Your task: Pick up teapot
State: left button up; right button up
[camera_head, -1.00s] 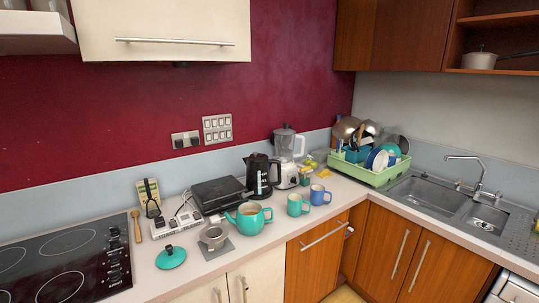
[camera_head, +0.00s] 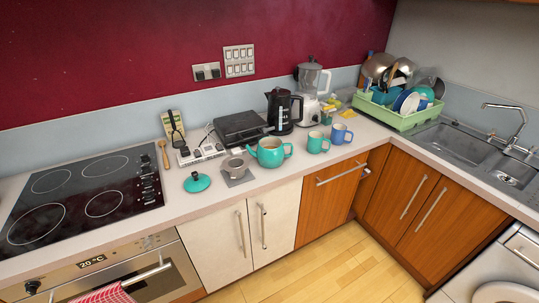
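The teapot (camera_head: 270,152) is teal and round, and stands upright without its lid on the counter in the middle of the head view. Its spout points left and its handle is on the right. A teal lid (camera_head: 197,182) lies on the counter to the left of it, near the front edge. A small metal strainer cup (camera_head: 234,167) stands on a grey mat between lid and teapot. Neither of my grippers is in view.
Two mugs, a green one (camera_head: 317,142) and a blue one (camera_head: 341,134), stand right of the teapot. Behind it are a black sandwich press (camera_head: 240,126), a black kettle (camera_head: 283,110) and a blender (camera_head: 312,90). A green dish rack (camera_head: 405,118) is farther right. The hob (camera_head: 80,195) is left.

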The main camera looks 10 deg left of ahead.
aim_at(270, 153)
jog(key=i+l+u, duration=0.3)
jog(key=l+u, duration=0.25)
jog(key=l, duration=0.15)
jog(key=i+l+u, duration=0.15)
jog(key=l+u, duration=0.15)
jog(key=l, duration=0.15)
jog(key=i+l+u, duration=0.1)
jog(key=l+u, duration=0.15)
jog(key=l, duration=0.2)
jog(key=l+u, duration=0.3)
jog(key=l, duration=0.15)
